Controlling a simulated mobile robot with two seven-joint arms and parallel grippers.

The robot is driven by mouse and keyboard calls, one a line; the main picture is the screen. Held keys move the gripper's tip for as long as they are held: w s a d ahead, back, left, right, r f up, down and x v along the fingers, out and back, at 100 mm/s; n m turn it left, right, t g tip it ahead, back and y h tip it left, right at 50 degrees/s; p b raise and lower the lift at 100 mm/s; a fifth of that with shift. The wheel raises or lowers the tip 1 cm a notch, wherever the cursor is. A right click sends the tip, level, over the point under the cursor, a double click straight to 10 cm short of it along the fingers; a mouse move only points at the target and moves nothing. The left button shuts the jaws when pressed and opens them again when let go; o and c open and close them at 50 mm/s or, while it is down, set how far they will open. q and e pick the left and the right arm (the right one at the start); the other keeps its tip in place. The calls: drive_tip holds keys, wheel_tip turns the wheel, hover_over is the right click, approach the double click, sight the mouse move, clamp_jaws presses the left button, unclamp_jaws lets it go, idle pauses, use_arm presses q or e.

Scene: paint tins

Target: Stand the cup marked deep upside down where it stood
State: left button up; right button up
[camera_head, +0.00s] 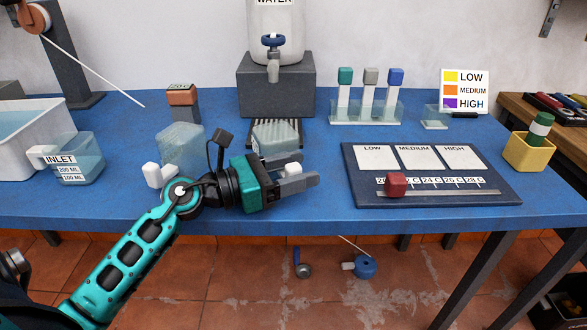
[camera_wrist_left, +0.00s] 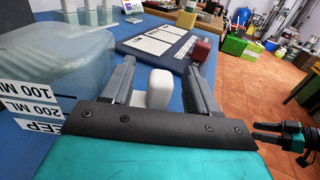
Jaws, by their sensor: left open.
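The cup marked deep is the clear cup (camera_wrist_left: 62,75) left of my fingers in the left wrist view, its last label partly cut off as "EEP". From top to bottom its labels run 100 ML, 200 ML, EEP, and its top looks closed, so it seems upside down. It appears to be the clear cup (camera_head: 275,138) behind my left gripper (camera_head: 312,180) in the head view. That gripper is open, its fingers either side of the white handle (camera_wrist_left: 159,88); contact is unclear.
Another clear cup (camera_head: 182,143) with a white handle stands to the left, and the INLET cup (camera_head: 84,160) beyond it. The dark board (camera_head: 435,200) with a red slider block (camera_head: 396,184) lies right of my fingers. The water tank's grey stand (camera_head: 275,85) is behind.

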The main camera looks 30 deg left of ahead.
use_arm(q)
drive_tip(key=shift+s, duration=0.1)
drive_tip(key=b+v, duration=0.1)
drive_tip(key=v, duration=1)
drive_tip(key=shift+s, duration=0.1)
drive_tip(key=shift+v, duration=0.85)
